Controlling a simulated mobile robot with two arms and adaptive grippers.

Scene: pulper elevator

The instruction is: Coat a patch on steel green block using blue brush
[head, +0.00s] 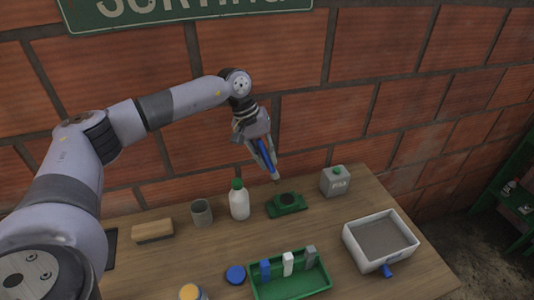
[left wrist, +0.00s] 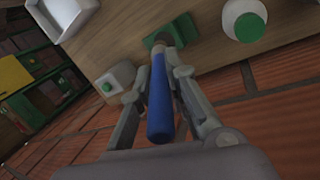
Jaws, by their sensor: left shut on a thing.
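My left gripper (head: 262,147) is shut on the blue brush (head: 266,157), whose blue handle also shows between the fingers in the left wrist view (left wrist: 159,105). The brush points down, its tip just above or at the steel green block (head: 287,204); I cannot tell whether they touch. The green block lies on the table with a dark round patch on top. In the left wrist view the block (left wrist: 182,28) shows beyond the brush tip, which partly hides it. My right gripper is not in view.
A white bottle with a green cap (head: 239,204) and a grey cup (head: 202,212) stand left of the block. A grey canister (head: 336,182) stands right. A green tray (head: 313,286) and a white bin (head: 351,241) are nearer. A brick wall rises behind.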

